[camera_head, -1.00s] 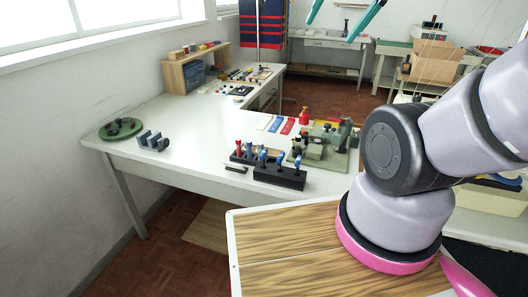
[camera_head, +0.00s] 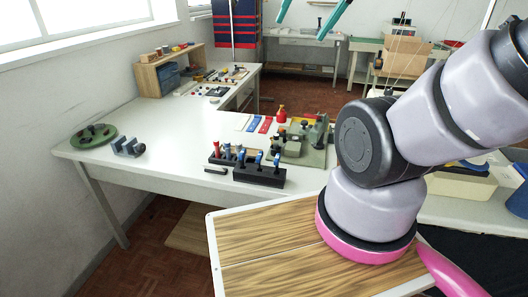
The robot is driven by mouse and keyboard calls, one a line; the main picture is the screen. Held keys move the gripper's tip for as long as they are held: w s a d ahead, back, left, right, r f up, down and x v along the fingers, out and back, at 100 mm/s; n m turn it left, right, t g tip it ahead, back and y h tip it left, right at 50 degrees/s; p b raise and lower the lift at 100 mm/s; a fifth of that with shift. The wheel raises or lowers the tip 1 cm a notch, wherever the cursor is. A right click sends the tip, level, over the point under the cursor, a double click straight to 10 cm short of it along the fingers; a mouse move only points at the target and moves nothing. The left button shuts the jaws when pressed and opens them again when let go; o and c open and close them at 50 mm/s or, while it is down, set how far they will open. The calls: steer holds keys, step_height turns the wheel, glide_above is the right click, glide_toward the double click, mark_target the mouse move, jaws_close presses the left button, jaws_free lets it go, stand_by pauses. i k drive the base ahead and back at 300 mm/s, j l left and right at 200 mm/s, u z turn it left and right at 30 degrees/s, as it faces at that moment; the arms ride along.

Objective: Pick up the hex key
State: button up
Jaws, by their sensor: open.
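I cannot pick out the hex key for certain. A small dark bar (camera_head: 215,171) lies on the white table in front of a black holder, but it is too small to identify. The black holder (camera_head: 259,176) carries several blue-topped tools. A second dark holder (camera_head: 222,158) with a red-topped tool stands behind it to the left.
A green base with a machine (camera_head: 302,143) stands right of the holders. A round green plate (camera_head: 93,136) and grey blocks (camera_head: 128,147) are at the table's left. A wooden shelf (camera_head: 170,72) stands farther back. The left-middle table is clear. A wood-topped surface (camera_head: 262,245) is nearest.

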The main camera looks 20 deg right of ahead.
mark_target(242, 153)
steer(key=i+j+z, duration=0.1)
steer(key=z, duration=0.25)
steer(key=i+j+z, duration=0.15)
steer(key=z, duration=0.15)
steer(key=i+j+z, duration=0.2)
steer(key=z, duration=0.15)
steer(key=j, duration=0.6)
steer(key=k+j, duration=0.1)
steer(key=j, duration=0.55)
steer(key=j+z, duration=0.2)
steer(key=j, duration=0.25)
steer(key=k+j+z, duration=0.15)
steer(key=j, duration=0.3)
steer(key=k+j+z, duration=0.2)
steer(key=j, duration=0.2)
steer(key=j+z, duration=0.2)
steer(key=j, duration=0.25)
steer(key=z, duration=0.45)
